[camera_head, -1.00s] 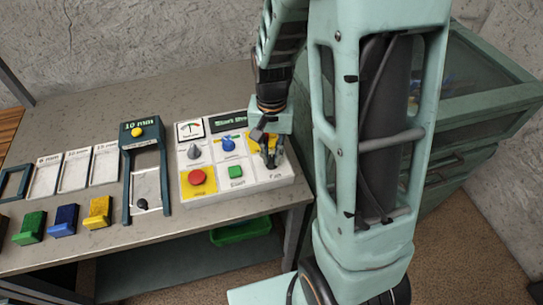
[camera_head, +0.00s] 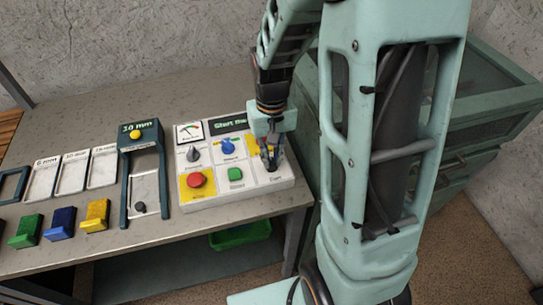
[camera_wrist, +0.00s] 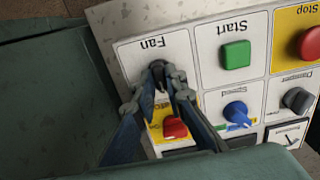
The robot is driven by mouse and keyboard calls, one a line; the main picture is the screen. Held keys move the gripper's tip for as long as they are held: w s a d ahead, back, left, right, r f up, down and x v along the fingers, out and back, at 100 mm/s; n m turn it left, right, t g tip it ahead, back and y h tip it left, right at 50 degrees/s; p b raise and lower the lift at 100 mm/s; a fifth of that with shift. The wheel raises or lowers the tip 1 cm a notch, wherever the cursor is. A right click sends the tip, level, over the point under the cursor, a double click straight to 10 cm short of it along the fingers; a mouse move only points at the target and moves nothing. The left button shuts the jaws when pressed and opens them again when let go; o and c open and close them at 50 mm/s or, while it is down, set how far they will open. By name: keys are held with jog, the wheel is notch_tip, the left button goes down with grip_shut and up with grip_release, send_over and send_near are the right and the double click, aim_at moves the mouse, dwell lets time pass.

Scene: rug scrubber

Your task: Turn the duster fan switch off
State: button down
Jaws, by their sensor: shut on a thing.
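The duster fan switch, a small dark knob (camera_wrist: 157,67), sits in the white cell labelled "Fan" on the control panel (camera_head: 240,197). The panel lies at the right end of the workbench. My gripper (camera_head: 271,166) reaches down over the Fan cell in the head view and hides most of the switch there. In the wrist view, my gripper's fingertips (camera_wrist: 168,76) are shut on the fan switch, one on each side. The fingers partly cover it, so its exact setting is hard to read.
Beside the Fan cell are a green Start button (camera_wrist: 235,54) and a red Stop button (camera_head: 194,180). A blue Speed knob (camera_wrist: 236,113), a grey knob (camera_wrist: 297,100) and a red control (camera_wrist: 174,128) are close by. A green cabinet (camera_head: 490,100) stands to the right.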

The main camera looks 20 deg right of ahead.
aim_at(271, 161)
jog(key=c, duration=2)
grip_release()
jog(key=shift+o, duration=0.2)
jog(key=shift+r, duration=0.1)
notch_tip(271, 161, up, 12)
